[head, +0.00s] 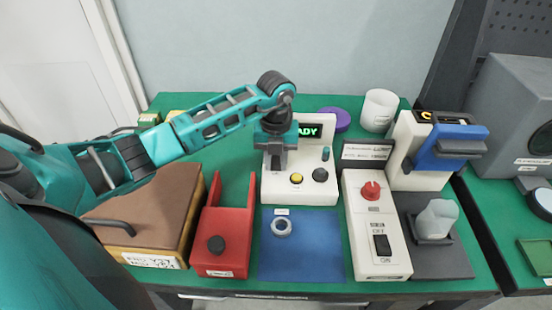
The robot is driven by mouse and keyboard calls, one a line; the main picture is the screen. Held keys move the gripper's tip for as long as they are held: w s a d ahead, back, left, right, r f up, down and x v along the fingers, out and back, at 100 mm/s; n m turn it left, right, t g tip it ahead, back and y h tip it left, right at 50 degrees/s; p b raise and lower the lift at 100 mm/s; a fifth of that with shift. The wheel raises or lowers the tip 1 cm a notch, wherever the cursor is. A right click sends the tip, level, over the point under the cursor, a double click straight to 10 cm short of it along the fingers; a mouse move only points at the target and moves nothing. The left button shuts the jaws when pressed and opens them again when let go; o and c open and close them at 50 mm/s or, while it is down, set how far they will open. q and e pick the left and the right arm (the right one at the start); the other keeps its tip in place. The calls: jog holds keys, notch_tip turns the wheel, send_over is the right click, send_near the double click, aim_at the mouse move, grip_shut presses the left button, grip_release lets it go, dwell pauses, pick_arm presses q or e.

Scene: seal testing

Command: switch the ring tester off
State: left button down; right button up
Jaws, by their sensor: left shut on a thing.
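A white unit with a lit green display ending in "ADY" (307,132) stands at the middle back of the green table; it looks like the ring tester. Its front has a yellow button (296,179), a black knob (320,175) and a teal peg (326,153). My left gripper (276,165) points down over its left part, covering some of the display. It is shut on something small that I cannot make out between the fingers. A metal ring (282,227) lies on the blue mat (300,255) in front. My right gripper is out of view.
A white box with a red knob (370,190) and a black rocker switch (382,245) marked OFF and ON stands right of the mat. A red fixture (226,230) and a brown-topped box (150,215) are left. A blue-and-white device (445,145) stands right.

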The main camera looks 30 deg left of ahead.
pick_arm(q)
jog(key=shift+w+a+r+g+h, duration=0.1)
jog(key=shift+w+a+g+h, duration=0.1)
jog(key=shift+g+h, duration=0.35)
jog(key=shift+w+a+r+g+h, duration=0.15)
jog(key=shift+g+h, duration=0.1)
jog(key=shift+g, duration=0.5)
jog(key=shift+d, duration=0.1)
jog(key=c, duration=0.9)
grip_release()
jog(key=b+v, duration=0.1)
jog(key=v, duration=1.1)
jog(key=shift+r, duration=0.4)
